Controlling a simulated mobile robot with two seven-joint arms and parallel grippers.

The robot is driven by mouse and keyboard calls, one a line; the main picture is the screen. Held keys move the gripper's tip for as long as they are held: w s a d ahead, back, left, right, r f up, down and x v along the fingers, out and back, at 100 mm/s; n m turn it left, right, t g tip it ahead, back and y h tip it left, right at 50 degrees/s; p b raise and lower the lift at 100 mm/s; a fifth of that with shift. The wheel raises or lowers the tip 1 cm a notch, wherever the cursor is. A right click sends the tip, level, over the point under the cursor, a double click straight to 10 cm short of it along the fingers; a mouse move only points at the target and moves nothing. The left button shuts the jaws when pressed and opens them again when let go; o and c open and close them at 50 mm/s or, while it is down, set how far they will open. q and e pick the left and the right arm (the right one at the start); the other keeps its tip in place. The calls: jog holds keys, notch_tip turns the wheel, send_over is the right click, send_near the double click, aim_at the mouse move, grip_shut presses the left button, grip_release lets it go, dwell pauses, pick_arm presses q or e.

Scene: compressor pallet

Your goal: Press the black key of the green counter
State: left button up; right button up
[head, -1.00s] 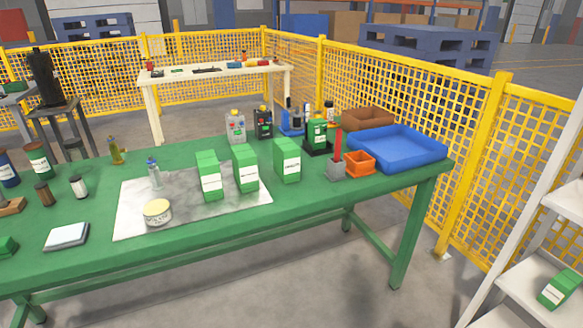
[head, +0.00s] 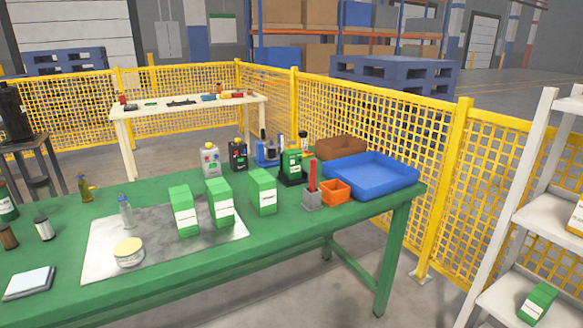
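A green device with a white label on a black base (head: 291,163) stands toward the back right of the green workbench. It may be the green counter, but I cannot tell for certain. Its black key is too small to make out. Neither my left nor my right gripper is in view.
Several green boxes (head: 221,204) stand on and beside a grey mat (head: 110,230) on the green workbench (head: 270,228). A red-handled grey block (head: 312,195), an orange bin (head: 336,191) and a blue tray (head: 385,170) are at the right. White shelving (head: 520,215) stands further right.

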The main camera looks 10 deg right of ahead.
grip_shut()
dwell(1.8)
